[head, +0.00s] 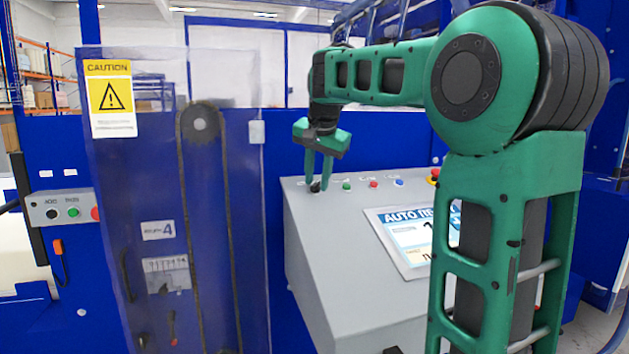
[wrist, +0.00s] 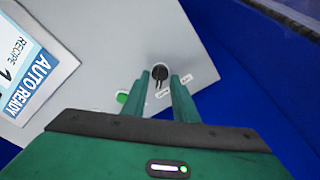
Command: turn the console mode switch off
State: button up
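The grey console (head: 330,240) stands right of centre in the head view, with its sloped top facing up. The black mode switch (wrist: 159,73) is a small round knob near the console's edge in the wrist view, with small white labels beside it. My gripper (head: 318,181) points down at the console's left end, over the switch. In the wrist view its two green fingers stand apart on either side of the switch, with a gap showing. Whether a finger touches the knob cannot be told. In the head view the fingers partly hide the switch.
Green (head: 347,186), red (head: 373,184) and blue (head: 399,182) buttons line the console top right of the switch. A screen reading AUTO READY (head: 415,238) sits below them. A guarded belt panel with a caution sign (head: 109,98) stands at left.

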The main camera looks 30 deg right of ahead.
jog(key=shift+c, duration=0.6)
grip_shut()
jog(key=shift+n, duration=0.3)
jog(key=n, duration=0.2)
jog(key=shift+r+n, duration=0.1)
jog(key=shift+n, duration=0.3)
jog(key=n, duration=0.4)
jog(key=shift+n+t+y, duration=0.3)
jog(key=shift+t+y, duration=0.1)
jog(key=n, duration=0.5)
jog(key=shift+w+a+n, duration=0.1)
jog(key=shift+n, duration=0.2)
jog(key=shift+a+n+y, duration=0.1)
jog(key=shift+n+y, duration=0.4)
jog(key=shift+n, duration=1.9)
